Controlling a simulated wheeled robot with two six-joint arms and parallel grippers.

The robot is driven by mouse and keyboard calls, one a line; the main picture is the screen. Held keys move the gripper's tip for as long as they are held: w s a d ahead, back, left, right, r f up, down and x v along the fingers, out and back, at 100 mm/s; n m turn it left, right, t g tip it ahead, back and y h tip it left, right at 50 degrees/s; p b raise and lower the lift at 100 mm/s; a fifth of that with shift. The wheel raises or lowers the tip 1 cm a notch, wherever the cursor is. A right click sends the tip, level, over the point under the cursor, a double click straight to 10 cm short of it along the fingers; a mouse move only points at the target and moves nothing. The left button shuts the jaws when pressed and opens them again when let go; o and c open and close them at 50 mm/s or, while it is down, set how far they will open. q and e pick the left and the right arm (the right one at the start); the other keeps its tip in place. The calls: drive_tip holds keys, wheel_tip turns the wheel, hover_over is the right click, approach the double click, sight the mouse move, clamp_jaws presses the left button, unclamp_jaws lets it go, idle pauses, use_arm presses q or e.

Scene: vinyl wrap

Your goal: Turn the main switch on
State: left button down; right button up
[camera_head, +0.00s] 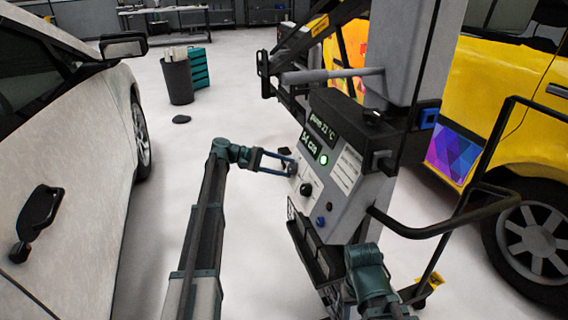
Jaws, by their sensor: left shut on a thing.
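The grey control panel (345,195) of the machine stands in the middle, with lit displays, a small glowing green light (323,160), a black knob (305,189) and a blue knob (320,221). My left gripper (288,165) reaches the panel's left edge from the left. Its fingers are shut on a small switch knob (292,170), taken to be the main switch; the fingers partly hide it. My right arm's teal wrist (364,262) shows low, in front of the machine; its fingers are not visible.
A black curved handrail (440,228) juts out at the machine's right. A white car (75,170) stands at the left and a yellow vehicle (490,100) at the right. A dark bin (178,82) stands further back. The floor between the white car and machine is mostly clear.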

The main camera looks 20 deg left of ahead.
use_arm(q)
drive_tip(key=shift+r+m+g+y+p, duration=0.15)
drive_tip(key=shift+m+g+y+p, duration=0.2)
drive_tip(key=shift+m+p, duration=0.6)
drive_tip(key=shift+m, duration=0.55)
drive_tip(key=shift+c, duration=1.5)
unclamp_jaws()
drive_tip(key=shift+d, duration=0.1)
drive_tip(key=p+v, duration=0.4)
drive_tip(key=v, duration=0.9)
drive_tip(key=shift+a+r+p, duration=0.2)
drive_tip(key=shift+a+p, duration=0.1)
drive_tip(key=shift+a, duration=0.05)
